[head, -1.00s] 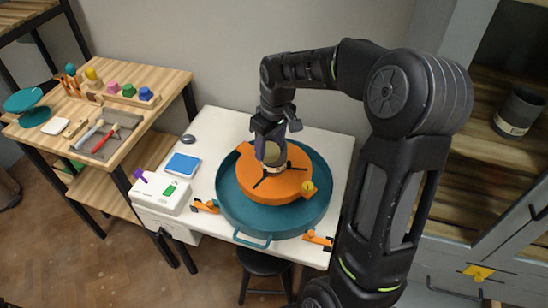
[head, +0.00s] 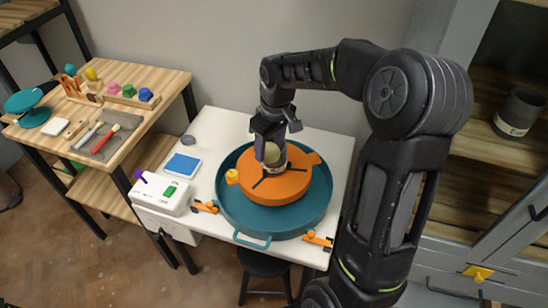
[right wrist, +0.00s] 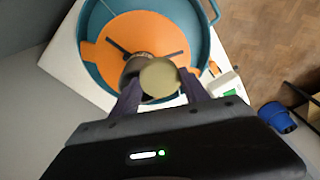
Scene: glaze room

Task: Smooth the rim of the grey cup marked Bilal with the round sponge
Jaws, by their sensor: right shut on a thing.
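The grey cup (right wrist: 133,66) stands near the middle of the orange wheel disc (head: 295,186). In the head view it is mostly hidden behind my right gripper (head: 270,152), and no name can be read on it. My right gripper is shut on the round sponge (right wrist: 160,78), a flat olive disc, which also shows in the head view (head: 272,153). The sponge overlaps the cup's rim in the right wrist view; I cannot tell whether they touch. My left gripper is not in view.
A teal basin (head: 228,203) surrounds the disc on the white table (head: 222,122). A white box with a green button (head: 165,190) and a blue-topped pad (head: 183,163) sit left. Another dark cup (head: 518,112) stands in the right cabinet. A wooden bench (head: 150,112) holds tools.

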